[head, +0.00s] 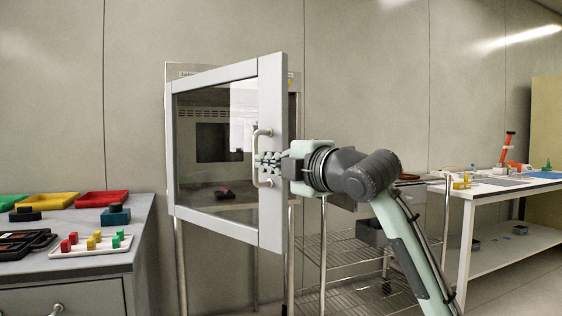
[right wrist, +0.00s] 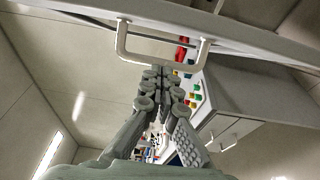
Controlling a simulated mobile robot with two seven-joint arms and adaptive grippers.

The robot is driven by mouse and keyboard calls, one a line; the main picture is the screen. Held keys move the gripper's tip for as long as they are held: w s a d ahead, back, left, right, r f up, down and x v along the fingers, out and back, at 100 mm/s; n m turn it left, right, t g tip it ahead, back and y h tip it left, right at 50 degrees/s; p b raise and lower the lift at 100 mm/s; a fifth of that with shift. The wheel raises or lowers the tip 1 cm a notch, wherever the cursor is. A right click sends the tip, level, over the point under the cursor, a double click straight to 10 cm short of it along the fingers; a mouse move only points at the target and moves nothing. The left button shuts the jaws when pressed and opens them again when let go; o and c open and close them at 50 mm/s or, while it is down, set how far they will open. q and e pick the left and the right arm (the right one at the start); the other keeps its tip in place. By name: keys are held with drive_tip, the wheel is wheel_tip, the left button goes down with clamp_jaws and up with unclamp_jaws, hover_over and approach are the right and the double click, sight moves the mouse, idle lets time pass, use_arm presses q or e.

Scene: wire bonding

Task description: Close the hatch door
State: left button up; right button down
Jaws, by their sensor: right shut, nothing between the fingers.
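The hatch door (head: 272,215) is a pale grey frame around a large glass pane (head: 212,195). It stands partly open, its handle side swung out from the cabinet (head: 292,120). A pale U-shaped handle (head: 255,145) is on its right side, and it also shows in the right wrist view (right wrist: 122,42). My right gripper (head: 262,162) is shut and empty, with its fingertips at the handle in the head view. In the right wrist view its fingers (right wrist: 158,75) point towards the handle bar; I cannot tell whether they touch it. My left gripper is not in view.
A small dark object (head: 224,193) shows through the glass. A grey counter (head: 75,270) at left holds coloured trays (head: 102,199) and small blocks (head: 91,243). A white bench (head: 505,190) is at right.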

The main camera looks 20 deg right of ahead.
drive_tip(key=shift+w+d, duration=0.5)
drive_tip(key=shift+d, duration=0.4)
drive_tip(key=shift+w+d, duration=0.5)
drive_tip(key=shift+d, duration=0.35)
